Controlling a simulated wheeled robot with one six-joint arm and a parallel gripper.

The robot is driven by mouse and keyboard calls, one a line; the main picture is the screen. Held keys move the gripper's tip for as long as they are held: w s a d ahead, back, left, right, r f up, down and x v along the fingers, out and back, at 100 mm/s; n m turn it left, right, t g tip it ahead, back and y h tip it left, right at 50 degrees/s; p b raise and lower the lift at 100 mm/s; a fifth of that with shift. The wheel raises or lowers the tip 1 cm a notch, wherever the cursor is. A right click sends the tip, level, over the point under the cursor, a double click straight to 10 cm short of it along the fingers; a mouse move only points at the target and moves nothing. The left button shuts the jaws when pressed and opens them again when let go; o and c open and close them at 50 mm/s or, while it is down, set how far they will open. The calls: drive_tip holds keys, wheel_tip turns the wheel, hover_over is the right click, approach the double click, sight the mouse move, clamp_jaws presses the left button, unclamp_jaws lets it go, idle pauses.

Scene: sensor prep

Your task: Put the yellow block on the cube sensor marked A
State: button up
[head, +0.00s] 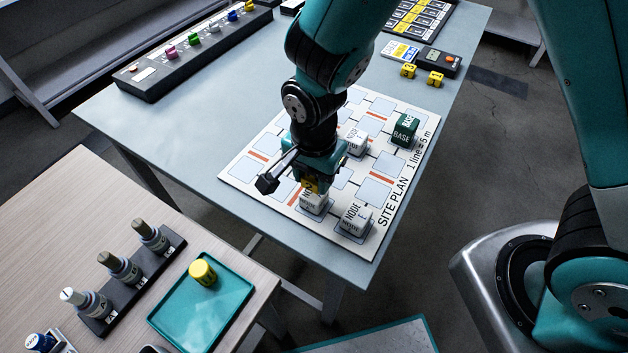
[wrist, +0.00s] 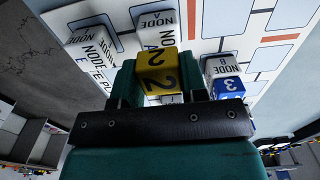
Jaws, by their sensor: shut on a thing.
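My gripper (head: 312,180) is shut on the yellow block (wrist: 157,70), which shows a 2. The block also shows in the head view (head: 309,186), low between the fingers. The white cube sensor marked A (wrist: 153,22) is just beyond the block in the wrist view and partly hidden by it. In the head view, a white NODE cube (head: 314,205) is directly below the block; its letter is hidden. I cannot tell whether block and cube touch.
Cube E (head: 353,219) stands close by on the site plan board (head: 238,170). Cube B (wrist: 222,67) has a blue block (wrist: 229,87) marked 3 at it. Another white cube (head: 357,141) and a green BASE cube (head: 404,129) stand farther back. Two yellow blocks (head: 435,79) lie behind the board.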

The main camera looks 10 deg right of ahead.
drive_tip(key=shift+f, duration=1.15)
drive_tip(key=shift+f, duration=0.1)
drive_tip(key=o, duration=0.9)
